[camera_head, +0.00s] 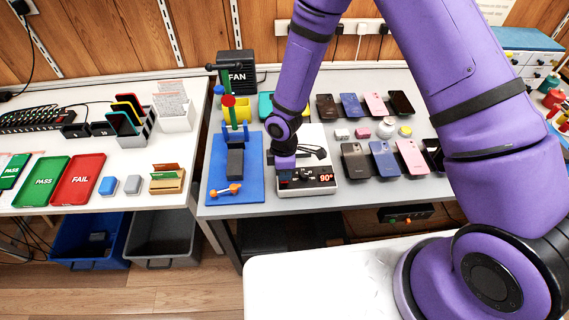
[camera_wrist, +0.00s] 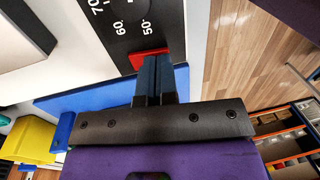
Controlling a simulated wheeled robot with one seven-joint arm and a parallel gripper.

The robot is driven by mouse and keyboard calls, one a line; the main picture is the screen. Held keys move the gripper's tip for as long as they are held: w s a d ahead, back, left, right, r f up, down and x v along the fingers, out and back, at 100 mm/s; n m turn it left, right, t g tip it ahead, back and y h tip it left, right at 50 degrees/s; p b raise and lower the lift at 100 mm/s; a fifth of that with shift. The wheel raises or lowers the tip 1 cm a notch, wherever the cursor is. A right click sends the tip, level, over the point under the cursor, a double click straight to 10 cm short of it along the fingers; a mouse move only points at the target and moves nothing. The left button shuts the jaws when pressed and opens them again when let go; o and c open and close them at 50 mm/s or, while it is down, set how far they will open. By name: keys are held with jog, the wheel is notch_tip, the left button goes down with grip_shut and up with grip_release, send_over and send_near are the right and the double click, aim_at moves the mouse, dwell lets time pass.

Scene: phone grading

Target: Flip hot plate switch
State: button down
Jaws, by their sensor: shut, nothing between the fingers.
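The hot plate (camera_head: 320,143) is a white-topped unit on the grey table, with a black front panel showing a red "90°" readout (camera_head: 326,178). In the wrist view its black panel (camera_wrist: 122,22) carries a dial scale with white numbers. A red switch (camera_wrist: 147,57) sits on that panel near its edge. My gripper (camera_wrist: 157,58) is shut and empty, with its fingertips right at the red switch and covering part of it. I cannot tell whether they touch. In the head view my gripper (camera_head: 284,175) points down at the panel's left end, partly hidden by my wrist.
Several phones (camera_head: 383,160) lie in rows to the right. A black FAN box (camera_head: 236,72) stands behind. The white table (camera_head: 92,150) with PASS and FAIL trays is at left, across a gap.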

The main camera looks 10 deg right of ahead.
jog(key=shift+f, duration=0.25)
jog(key=shift+s+d+f, duration=0.1)
jog(key=shift+s+f, duration=0.3)
jog(key=shift+s, duration=0.05)
jog(key=shift+w, duration=0.1)
jog(key=shift+w+r, duration=0.15)
jog(key=shift+w, duration=0.8)
jog(key=shift+w+r, duration=0.1)
jog(key=shift+w+r, duration=0.1)
jog(key=shift+r, duration=0.2)
notch_tip(320, 180, up, 13)
jog(key=w, duration=0.1)
jog(key=shift+w+r, duration=0.15)
